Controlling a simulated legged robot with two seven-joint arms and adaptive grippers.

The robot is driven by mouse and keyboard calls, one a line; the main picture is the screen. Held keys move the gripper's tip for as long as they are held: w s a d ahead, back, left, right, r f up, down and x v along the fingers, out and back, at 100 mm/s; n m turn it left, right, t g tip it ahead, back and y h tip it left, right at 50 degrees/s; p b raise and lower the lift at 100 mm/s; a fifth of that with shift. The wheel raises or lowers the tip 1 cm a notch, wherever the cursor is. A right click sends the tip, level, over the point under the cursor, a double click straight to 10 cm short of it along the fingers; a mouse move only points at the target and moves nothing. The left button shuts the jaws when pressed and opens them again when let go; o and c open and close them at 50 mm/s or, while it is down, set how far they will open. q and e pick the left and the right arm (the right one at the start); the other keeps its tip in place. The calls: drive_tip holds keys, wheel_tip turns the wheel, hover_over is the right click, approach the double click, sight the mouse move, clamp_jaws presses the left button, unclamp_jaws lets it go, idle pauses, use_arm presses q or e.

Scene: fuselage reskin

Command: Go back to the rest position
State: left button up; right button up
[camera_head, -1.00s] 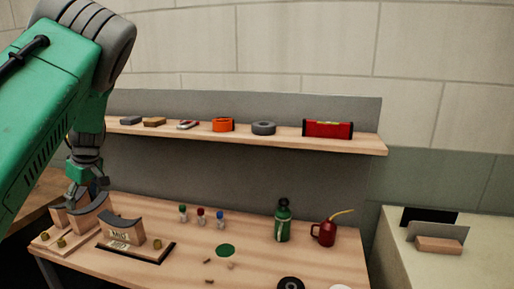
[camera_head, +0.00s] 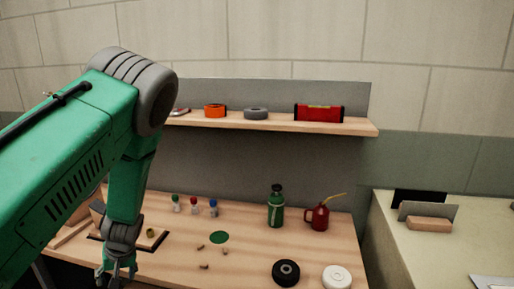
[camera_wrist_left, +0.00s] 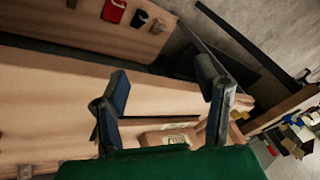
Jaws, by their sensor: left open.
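My left gripper (camera_head: 117,273) hangs from the green left arm at the lower left of the head view. It appears in front of the wooden workbench (camera_head: 240,262), by its left part. In the left wrist view its two dark fingers (camera_wrist_left: 165,82) are spread apart with nothing between them. A wooden block with a printed label (camera_wrist_left: 175,137) shows beyond the fingers there. In the head view the arm largely hides the wooden blocks at the bench's left end. My right gripper is not in view.
A green bottle (camera_head: 276,208), a red oil can (camera_head: 318,217) and several small capped bottles (camera_head: 195,208) stand on the bench. Black (camera_head: 286,272) and white (camera_head: 336,277) rolls lie near its front. A shelf (camera_head: 270,125) holds an orange roll (camera_head: 214,111) and a red level (camera_head: 320,113).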

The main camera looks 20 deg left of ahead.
use_arm(q)
drive_tip(key=s+d+f+m+h+b, duration=0.1)
drive_tip(key=s+d+f+m, duration=0.3)
drive_tip(key=d, duration=0.5)
drive_tip(key=s+d+f+m+h+b, duration=0.2)
drive_tip(key=s+d+f+m, duration=0.2)
drive_tip(key=d, duration=0.6)
drive_tip(key=s+d+f+m+t+h+b, duration=0.1)
drive_tip(key=s+d+f+m+b, duration=0.1)
drive_tip(key=s+d+f, duration=0.6)
drive_tip(key=shift+d+m+h, duration=0.4)
drive_tip(key=shift+d+m, duration=0.5)
